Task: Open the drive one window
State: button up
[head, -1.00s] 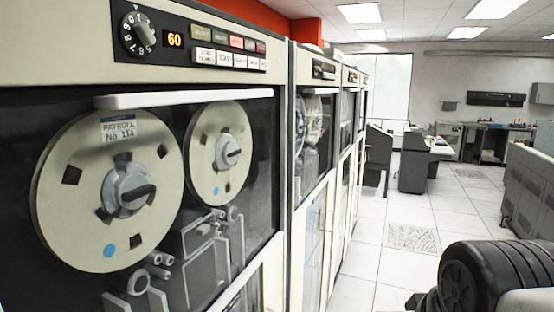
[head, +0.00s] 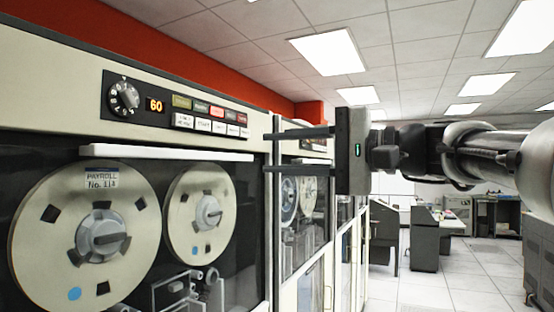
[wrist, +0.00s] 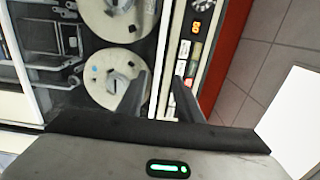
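The drive one window (head: 150,240) is a dark glass pane over two tape reels, and it looks shut. A long white handle bar (head: 165,153) runs along its top edge. The left reel (head: 90,240) carries a "PAYROLL No." label. My gripper (head: 268,152) points left, its two dark fingers apart and empty, just right of the bar's right end in the head view. In the wrist view the fingers (wrist: 161,82) appear on either side of the pale bar (wrist: 164,45). I cannot tell the distance in depth.
A control panel (head: 180,108) with a dial, an orange "60" and lit buttons sits above the window. More tape drives (head: 310,255) stand in a row behind. The floor (head: 440,290) to the right is open, with desks (head: 425,235) farther back.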

aim_at(200, 155)
jog(key=p+x, duration=0.2)
jog(key=x, duration=1.4)
grip_shut()
